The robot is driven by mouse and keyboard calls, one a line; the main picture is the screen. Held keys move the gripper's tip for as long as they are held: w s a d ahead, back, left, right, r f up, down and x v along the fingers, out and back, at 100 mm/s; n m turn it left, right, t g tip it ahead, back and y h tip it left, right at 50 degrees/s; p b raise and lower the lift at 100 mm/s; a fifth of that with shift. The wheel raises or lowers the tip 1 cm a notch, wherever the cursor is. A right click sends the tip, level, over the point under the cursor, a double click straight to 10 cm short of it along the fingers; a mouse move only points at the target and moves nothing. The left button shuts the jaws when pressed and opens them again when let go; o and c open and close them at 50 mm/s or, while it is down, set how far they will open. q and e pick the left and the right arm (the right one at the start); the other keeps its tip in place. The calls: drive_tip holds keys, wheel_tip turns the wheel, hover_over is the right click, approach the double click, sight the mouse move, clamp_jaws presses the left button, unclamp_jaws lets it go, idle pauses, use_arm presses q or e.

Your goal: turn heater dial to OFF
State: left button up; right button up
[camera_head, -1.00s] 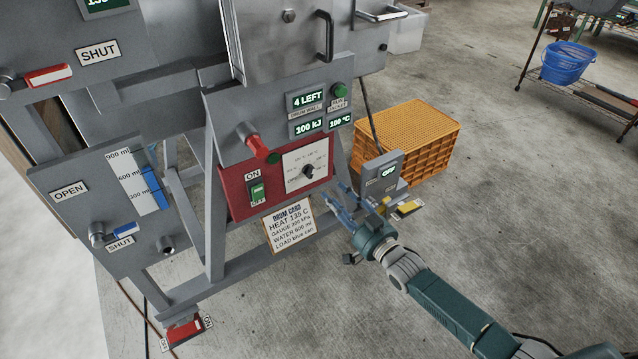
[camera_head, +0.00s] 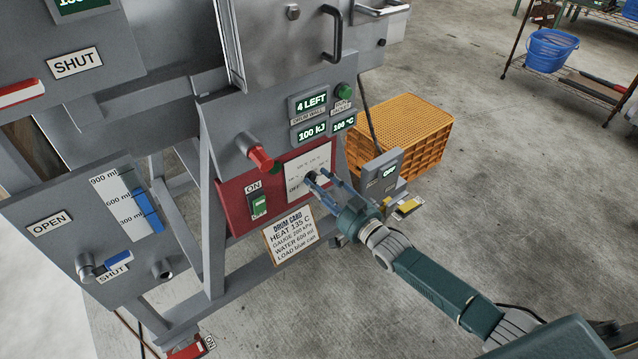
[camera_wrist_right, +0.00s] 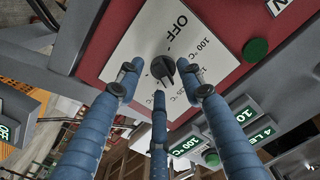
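The heater dial (camera_head: 311,177) is a small dark knob on a white scale plate, set in a red panel. In the right wrist view the dial (camera_wrist_right: 161,68) sits between the plate's OFF label and its temperature labels; I cannot tell exactly which mark it points to. My right gripper (camera_head: 322,184) reaches the plate from the lower right. In the right wrist view its blue fingers (camera_wrist_right: 162,80) are spread around the dial, with gaps visible between fingertips and knob. Contact is not clear. My left gripper is not in view.
A green ON/OFF switch (camera_head: 259,205) and a red-tipped lever (camera_head: 260,157) are left of the dial. The drum card (camera_head: 291,240) hangs below. A small OFF display box (camera_head: 382,180) stands at right, before an orange crate (camera_head: 420,150).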

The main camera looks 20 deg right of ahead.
clamp_jaws()
